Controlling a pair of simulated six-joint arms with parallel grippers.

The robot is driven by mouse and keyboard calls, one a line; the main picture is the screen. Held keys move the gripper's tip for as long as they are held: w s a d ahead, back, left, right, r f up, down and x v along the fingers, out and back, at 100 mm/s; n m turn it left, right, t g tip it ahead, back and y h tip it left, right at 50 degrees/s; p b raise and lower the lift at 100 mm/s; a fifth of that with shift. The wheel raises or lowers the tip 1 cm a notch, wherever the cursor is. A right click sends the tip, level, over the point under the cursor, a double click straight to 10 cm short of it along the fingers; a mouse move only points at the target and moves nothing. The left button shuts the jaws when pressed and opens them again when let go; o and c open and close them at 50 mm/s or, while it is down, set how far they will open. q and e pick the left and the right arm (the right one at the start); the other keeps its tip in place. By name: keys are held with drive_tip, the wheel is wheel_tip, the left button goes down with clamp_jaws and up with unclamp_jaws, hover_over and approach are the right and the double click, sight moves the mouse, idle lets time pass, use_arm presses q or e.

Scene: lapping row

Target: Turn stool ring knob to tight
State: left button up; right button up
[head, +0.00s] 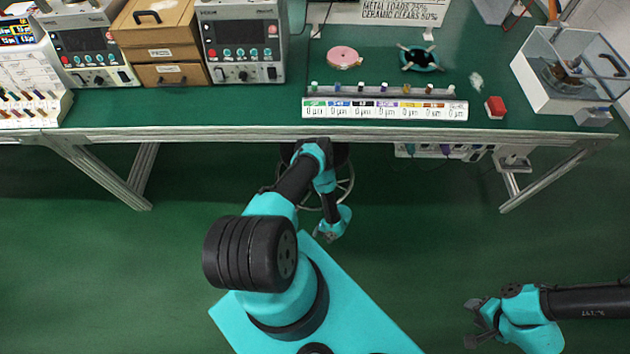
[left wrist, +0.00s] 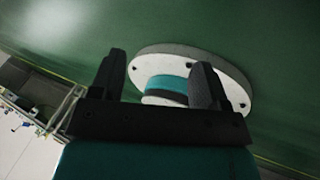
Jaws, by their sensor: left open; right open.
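A stool (head: 346,187) stands under the front edge of the bench. Its dark seat and pale metal foot ring show only in part behind my left arm and the bench top. I cannot make out the ring knob in either view. My left gripper (head: 324,235) is in front of the stool, low over the floor, apart from it. In the left wrist view its two dark fingers (left wrist: 158,65) are spread and empty. My right gripper (head: 470,321) is open and empty over the floor at the lower right, far from the stool.
The green bench (head: 220,117) has a front edge above the stool. A power strip (head: 440,152) hangs under it. In the left wrist view a pale disc (left wrist: 235,88) with a teal band lies beyond the fingers; I cannot tell what it is. The floor (head: 420,240) between the arms is clear.

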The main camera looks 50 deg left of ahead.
use_arm(q)
drive_tip(key=w+a+r+m+t+y, duration=0.1)
drive_tip(key=w+a+r+t+y, duration=0.2)
drive_tip(key=w+r+y, duration=0.2)
drive_tip(key=w+a+r+m+t+y, duration=0.1)
drive_tip(key=w+a+r+t+y, duration=0.1)
drive_tip(key=w+r+y, duration=0.4)
drive_tip(key=w+r+t, duration=0.1)
drive_tip(key=w+r, duration=0.1)
drive_tip(key=w, duration=0.1)
drive_tip(key=shift+a+y, duration=0.3)
drive_tip(key=shift+a, duration=0.1)
drive_tip(key=x, duration=1.7)
drive_tip(key=shift+a+f, duration=0.1)
drive_tip(key=shift+a, duration=0.1)
drive_tip(key=c, duration=0.9)
